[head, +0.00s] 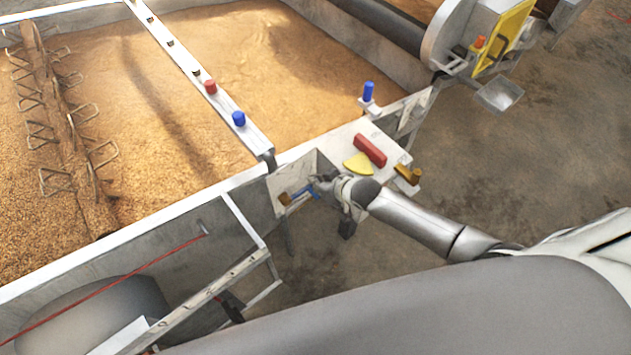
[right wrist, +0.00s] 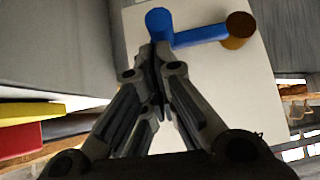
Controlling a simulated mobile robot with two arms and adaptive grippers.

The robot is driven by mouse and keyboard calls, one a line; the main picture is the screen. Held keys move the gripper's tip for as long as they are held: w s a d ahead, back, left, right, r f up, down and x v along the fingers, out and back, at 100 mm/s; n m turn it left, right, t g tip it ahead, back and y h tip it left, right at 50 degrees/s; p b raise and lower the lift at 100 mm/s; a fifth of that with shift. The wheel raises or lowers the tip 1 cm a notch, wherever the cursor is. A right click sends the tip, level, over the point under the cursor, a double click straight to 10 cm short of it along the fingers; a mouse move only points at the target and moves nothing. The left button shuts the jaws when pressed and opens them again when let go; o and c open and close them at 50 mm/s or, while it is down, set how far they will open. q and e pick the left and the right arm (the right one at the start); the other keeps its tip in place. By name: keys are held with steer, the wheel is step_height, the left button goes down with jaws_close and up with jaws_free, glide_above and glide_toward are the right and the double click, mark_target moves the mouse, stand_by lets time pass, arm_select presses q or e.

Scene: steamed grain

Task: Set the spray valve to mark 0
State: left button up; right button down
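The spray valve is a blue lever (head: 303,192) on a brass-coloured hub (head: 285,199), on a pale panel at the side of the grain bed. In the right wrist view the blue lever (right wrist: 200,35) runs nearly level from the brown hub (right wrist: 238,28) on the right to a blue knob (right wrist: 158,20) on the left. My right gripper (head: 316,187) is at the knob end. Its fingertips (right wrist: 155,52) are drawn together right beside the knob; I cannot tell whether they touch it. No mark can be read. My left gripper is out of view.
A small shelf (head: 376,133) beside the panel carries a red block (head: 369,150) and a yellow piece (head: 358,163). A blue peg (head: 368,91) and a brass piece (head: 408,174) stand at its edges. A rail (head: 183,58) with red and blue knobs crosses the grain.

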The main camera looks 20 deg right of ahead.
steer(key=shift+r, duration=0.1)
steer(key=w+d+r+p+v, duration=0.1)
steer(key=p+v, duration=0.3)
steer(key=v, duration=0.8)
steer(key=shift+w+r, duration=0.4)
steer(key=shift+r, duration=0.2)
